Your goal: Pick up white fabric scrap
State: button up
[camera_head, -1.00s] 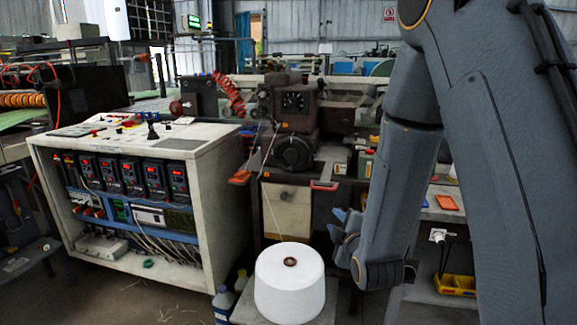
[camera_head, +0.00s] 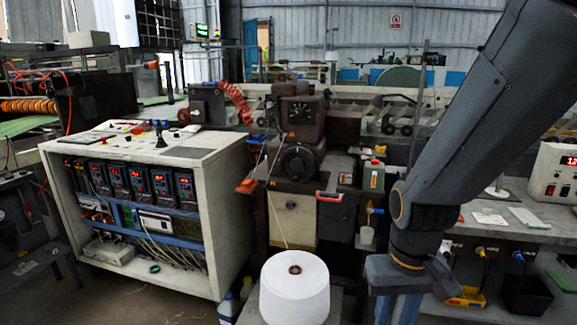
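I cannot make out a white fabric scrap with certainty. Two flat pale pieces lie on the grey bench at the right: a whitish one with faint marks (camera_head: 490,218) and a grey-white one (camera_head: 530,218). I cannot tell whether either is fabric. My arm comes down from the upper right, and its wrist ends low in the picture, in front of the bench's left end. My gripper's fingers cannot be made out clearly there, so their opening and anything between them do not show. The pale pieces are to the right of my wrist.
A large white thread cone (camera_head: 295,288) stands at the bottom middle. A white control cabinet (camera_head: 228,190) fills the left. A dark motor machine (camera_head: 297,160) is behind. A yellow bin (camera_head: 467,297) sits under the bench, and a meter box (camera_head: 556,172) stands at the far right.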

aim_at(528, 219)
jog(key=z, duration=1.85)
jog(key=i, duration=1.45)
jog(key=u, duration=0.75)
